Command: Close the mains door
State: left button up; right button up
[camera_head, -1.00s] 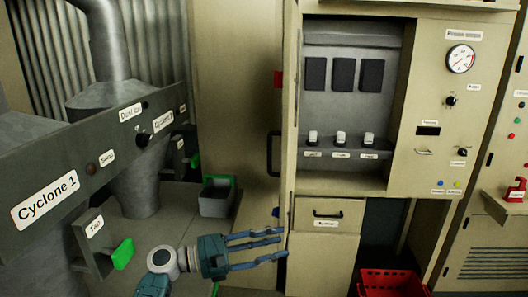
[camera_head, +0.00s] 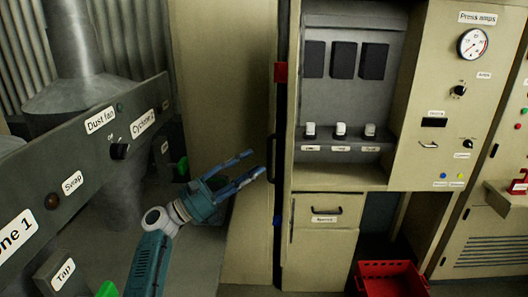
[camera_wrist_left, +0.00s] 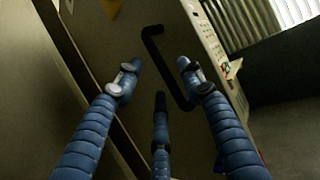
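A tall beige panel (camera_head: 235,105), which looks like the mains door, stands at the left of the open switch recess (camera_head: 345,105). A black bar handle (camera_head: 270,158) is near its right edge. My left gripper (camera_head: 252,165) is just left of the handle, with its blue fingers spread and pointing at it. In the left wrist view, the handle (camera_wrist_left: 168,68) lies ahead between the open fingers, and nothing is clearly gripped. Whether a fingertip touches the handle cannot be told. My right gripper is not in view.
Three white-topped switches (camera_head: 340,130) stand in the recess. A drawer (camera_head: 328,209) is below, with a red crate (camera_head: 390,280) on the floor to its right. The Cyclone control rail (camera_head: 85,150) and green handles lie close to my left arm.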

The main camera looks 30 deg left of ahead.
pick_arm(q)
jog(key=p+x, duration=0.1)
jog(key=x, duration=0.4)
jog(key=shift+w+a+f, duration=0.1)
jog(key=shift+w+f, duration=0.05)
grip_shut()
